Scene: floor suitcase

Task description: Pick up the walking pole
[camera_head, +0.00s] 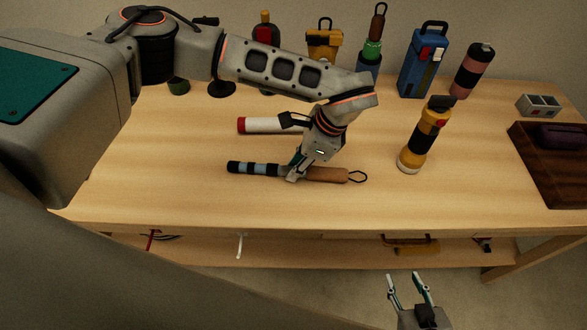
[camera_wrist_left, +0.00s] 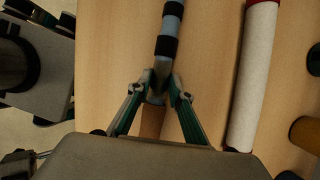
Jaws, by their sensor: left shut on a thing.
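The walking pole (camera_head: 258,169) is folded short, with black and grey-blue bands on the left, a brown handle and a dark loop at its right end. It lies across the wooden table near the front edge; I cannot tell whether it is slightly raised. My left gripper (camera_head: 294,174) comes down over its middle and is shut on it, just beside the brown handle. In the left wrist view the pole (camera_wrist_left: 168,30) runs up from between the fingertips (camera_wrist_left: 160,88). My right gripper (camera_head: 405,277) is low in front of the table, open and empty.
A white cylinder with a red end (camera_head: 276,125) lies just behind the pole. A yellow and black flashlight (camera_head: 426,135) stands to the right. Several bottles and a blue case (camera_head: 422,65) stand along the back. A dark brown tray (camera_head: 530,165) is at the right.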

